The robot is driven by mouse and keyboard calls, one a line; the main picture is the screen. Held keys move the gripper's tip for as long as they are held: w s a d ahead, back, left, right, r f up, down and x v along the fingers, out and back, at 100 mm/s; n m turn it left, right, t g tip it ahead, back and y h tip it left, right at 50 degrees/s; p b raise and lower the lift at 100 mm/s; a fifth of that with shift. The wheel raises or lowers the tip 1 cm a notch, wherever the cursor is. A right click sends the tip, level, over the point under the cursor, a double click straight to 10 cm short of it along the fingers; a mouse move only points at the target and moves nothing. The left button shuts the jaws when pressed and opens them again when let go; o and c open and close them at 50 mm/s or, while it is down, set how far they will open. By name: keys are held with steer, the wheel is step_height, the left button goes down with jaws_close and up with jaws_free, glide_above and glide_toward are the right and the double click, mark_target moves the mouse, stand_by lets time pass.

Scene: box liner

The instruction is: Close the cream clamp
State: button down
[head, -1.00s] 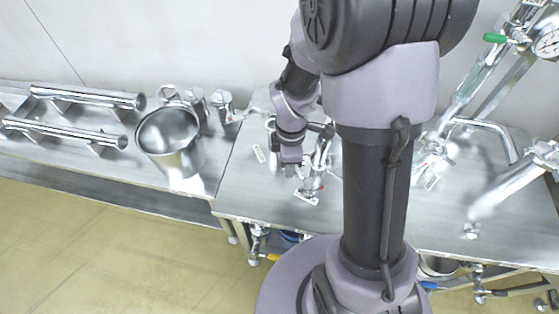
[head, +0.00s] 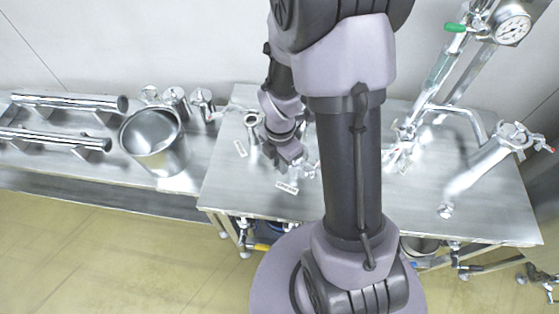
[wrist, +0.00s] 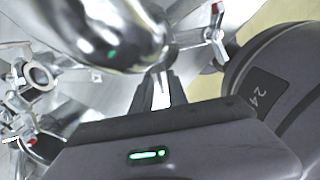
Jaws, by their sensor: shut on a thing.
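My gripper (wrist: 163,78) shows in the wrist view with its dark fingers together around a small pale piece at the edge of a large shiny metal body (wrist: 110,35). I cannot make out what this piece is. In the head view my gripper (head: 290,160) is low over the left part of the steel bench (head: 240,190), and its fingertips are hidden or too small to tell. I cannot pick out the cream clamp with certainty. A clamp-like fitting (wrist: 208,35) with a red tip is at the upper right of the wrist view.
A ring-shaped fitting (wrist: 38,75) is at the wrist view's left. A pipe (head: 480,175) with a red-handled clamp (head: 522,135) and a gauge (head: 513,28) are right. Open floor lies in front.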

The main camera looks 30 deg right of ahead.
stand_by(0.4)
steer(key=c, duration=1.6)
jaws_free()
step_height(320, 180, up, 18)
steer(key=p, duration=0.5)
steer(key=shift+f, duration=0.25)
steer(key=shift+c, duration=0.4)
